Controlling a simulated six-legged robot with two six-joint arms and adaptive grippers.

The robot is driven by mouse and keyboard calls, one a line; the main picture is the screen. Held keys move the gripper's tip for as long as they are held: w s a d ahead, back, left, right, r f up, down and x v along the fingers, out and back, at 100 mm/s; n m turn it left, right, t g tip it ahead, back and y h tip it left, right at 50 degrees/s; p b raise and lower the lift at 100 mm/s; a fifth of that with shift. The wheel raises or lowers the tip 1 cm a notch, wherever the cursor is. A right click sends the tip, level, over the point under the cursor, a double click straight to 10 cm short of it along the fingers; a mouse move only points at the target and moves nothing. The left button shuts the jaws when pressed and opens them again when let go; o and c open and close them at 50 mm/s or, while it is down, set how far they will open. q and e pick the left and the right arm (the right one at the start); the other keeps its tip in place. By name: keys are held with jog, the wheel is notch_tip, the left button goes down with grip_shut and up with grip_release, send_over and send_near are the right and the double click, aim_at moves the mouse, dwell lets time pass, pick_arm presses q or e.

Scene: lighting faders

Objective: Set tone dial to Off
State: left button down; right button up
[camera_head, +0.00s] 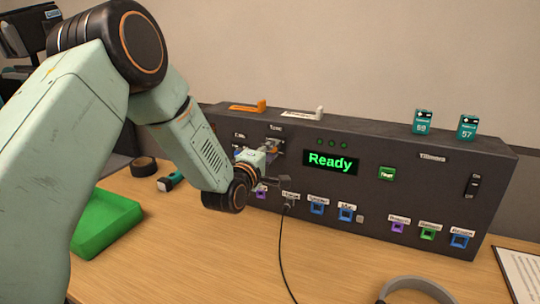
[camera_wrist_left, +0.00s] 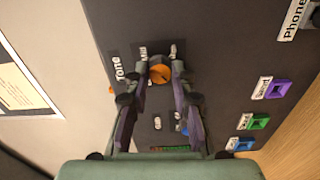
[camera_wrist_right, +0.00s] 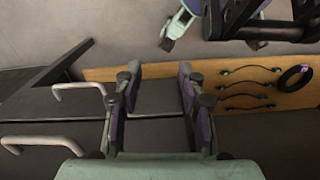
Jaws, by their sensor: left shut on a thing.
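The tone dial (camera_wrist_left: 160,73) is a round orange knob on the dark panel (camera_wrist_left: 215,60). The word Tone (camera_wrist_left: 118,68) is printed beside it. My left gripper (camera_wrist_left: 161,69) is shut on the dial, with one finger on each side. In the head view my left gripper (camera_head: 272,149) reaches the panel's upper left and mostly hides the dial. Small setting labels (camera_wrist_left: 172,48) stand around the dial, too small to read surely. My right gripper (camera_wrist_right: 156,70) is open and empty, seen only in its wrist view.
The panel has a green Ready display (camera_head: 331,162), a green button (camera_head: 387,174), a rocker switch (camera_head: 472,186) and several coloured sockets along its bottom. A black cable (camera_head: 281,245) hangs to the wooden table. A green tray (camera_head: 105,222) lies left; headphones (camera_head: 415,284) lie in front.

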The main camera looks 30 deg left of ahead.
pick_arm(q)
jog(key=shift+r+n, duration=0.1)
jog(key=shift+n, duration=0.3)
jog(key=c, duration=1.1)
grip_release()
jog(key=s, duration=1.2)
jog(key=shift+d, duration=0.35)
